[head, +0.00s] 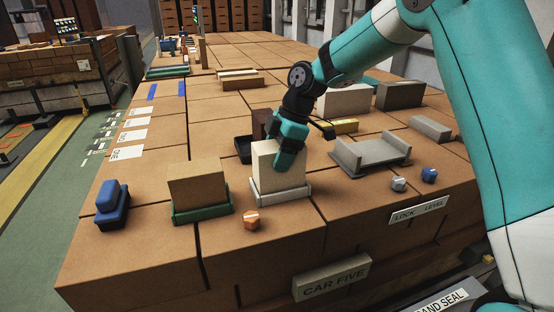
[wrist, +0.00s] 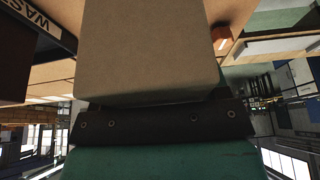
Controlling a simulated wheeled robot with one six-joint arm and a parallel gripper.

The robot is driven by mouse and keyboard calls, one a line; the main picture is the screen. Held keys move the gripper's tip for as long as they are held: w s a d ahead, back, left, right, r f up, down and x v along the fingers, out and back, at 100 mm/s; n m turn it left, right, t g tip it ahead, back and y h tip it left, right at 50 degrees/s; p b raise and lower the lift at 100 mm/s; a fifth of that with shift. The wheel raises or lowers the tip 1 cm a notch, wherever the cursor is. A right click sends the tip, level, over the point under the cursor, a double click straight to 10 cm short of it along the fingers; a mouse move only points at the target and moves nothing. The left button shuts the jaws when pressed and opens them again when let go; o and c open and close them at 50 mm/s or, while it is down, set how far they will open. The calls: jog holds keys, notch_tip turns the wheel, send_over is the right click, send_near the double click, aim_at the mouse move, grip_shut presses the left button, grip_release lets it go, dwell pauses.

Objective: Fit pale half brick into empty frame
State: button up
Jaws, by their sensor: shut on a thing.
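The pale half brick (head: 270,172) is in my gripper (head: 290,145) near the front of the brown block surface. It stands upright inside or just above a small whitish frame (head: 282,197); I cannot tell whether it rests on the frame's floor. My gripper is shut on the brick from above and behind. In the wrist view the brick (wrist: 150,50) fills the upper middle and hides what lies beyond. A wider grey frame (head: 370,155) to the right is empty.
A green frame (head: 203,213) holding a tan brick (head: 197,184) is close on the left. A blue object (head: 112,205) stands further left. An orange nut-shaped piece (head: 251,219) lies in front. Grey (head: 399,184) and blue (head: 429,175) pieces lie at right. A dark tray (head: 243,149) is behind.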

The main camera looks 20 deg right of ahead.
jog(key=shift+f, duration=0.9)
jog(key=shift+f, duration=0.15)
jog(key=o, duration=1.3)
